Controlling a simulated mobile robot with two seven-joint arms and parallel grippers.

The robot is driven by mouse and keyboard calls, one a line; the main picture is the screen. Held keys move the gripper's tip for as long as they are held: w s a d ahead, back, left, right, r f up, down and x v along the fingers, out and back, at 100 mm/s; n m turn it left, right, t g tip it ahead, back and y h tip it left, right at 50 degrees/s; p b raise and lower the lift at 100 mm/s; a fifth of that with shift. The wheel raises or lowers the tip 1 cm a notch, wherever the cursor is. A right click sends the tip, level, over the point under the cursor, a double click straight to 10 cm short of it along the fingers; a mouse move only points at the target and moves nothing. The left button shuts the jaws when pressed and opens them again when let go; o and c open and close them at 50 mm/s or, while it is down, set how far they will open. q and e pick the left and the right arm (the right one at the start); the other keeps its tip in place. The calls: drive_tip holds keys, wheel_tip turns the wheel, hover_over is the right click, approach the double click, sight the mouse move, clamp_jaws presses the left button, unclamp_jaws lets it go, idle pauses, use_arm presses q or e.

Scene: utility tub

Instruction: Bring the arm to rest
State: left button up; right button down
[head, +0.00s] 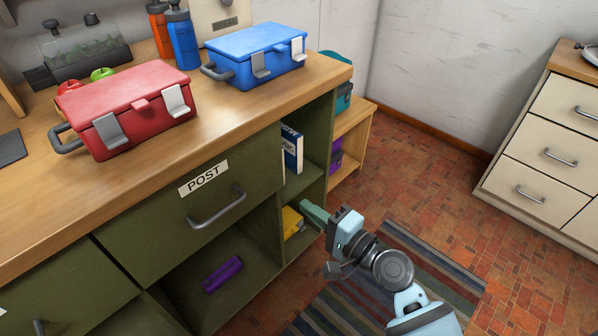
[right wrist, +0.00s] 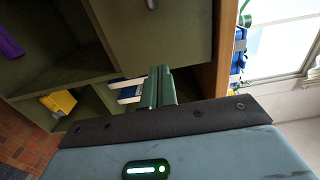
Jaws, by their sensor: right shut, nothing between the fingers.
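My right gripper (head: 316,213) is in front of the open shelves of the green cabinet (head: 150,215), right of the POST drawer. Its green fingers are together with nothing between them. In the right wrist view the shut fingers (right wrist: 158,88) point toward the cabinet, and they cover part of the blue and white books (right wrist: 125,90) on a shelf. My left gripper is not in view.
A red toolbox (head: 125,108) and a blue toolbox (head: 255,55) stand on the wooden counter. A yellow item (head: 292,222) and a purple item (head: 222,274) lie on lower shelves. A cream drawer unit (head: 545,150) stands at right. The brick floor between is clear apart from a striped rug (head: 430,262).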

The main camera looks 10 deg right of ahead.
drive_tip(key=s+d+f+n+g+h, duration=0.2)
drive_tip(key=s+f, duration=0.7)
drive_tip(key=s+d+f+n+g+h, duration=0.2)
drive_tip(key=s+f+n+h, duration=0.1)
drive_tip(key=s+f, duration=0.6)
drive_tip(key=s+d+f+n+g+h, duration=0.2)
drive_tip(key=s+d+f+n, duration=0.15)
drive_tip(key=s, duration=0.85)
drive_tip(key=s+d+f+n+g+h, duration=0.2)
drive_tip(key=s+n, duration=0.2)
drive_tip(key=s, duration=0.9)
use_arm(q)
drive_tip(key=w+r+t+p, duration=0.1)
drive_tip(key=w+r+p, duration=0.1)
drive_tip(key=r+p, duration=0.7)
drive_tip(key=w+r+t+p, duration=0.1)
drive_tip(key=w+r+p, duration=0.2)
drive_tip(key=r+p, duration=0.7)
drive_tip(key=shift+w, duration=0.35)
use_arm(e)
drive_tip(key=w+r+t, duration=0.1)
drive_tip(key=w+r, duration=0.1)
drive_tip(key=r, duration=0.7)
drive_tip(key=w+r+t, duration=0.1)
drive_tip(key=w+r, duration=0.2)
drive_tip(key=r, duration=0.7)
drive_tip(key=shift+w+d+r, duration=0.2)
drive_tip(key=shift+w+d, duration=0.05)
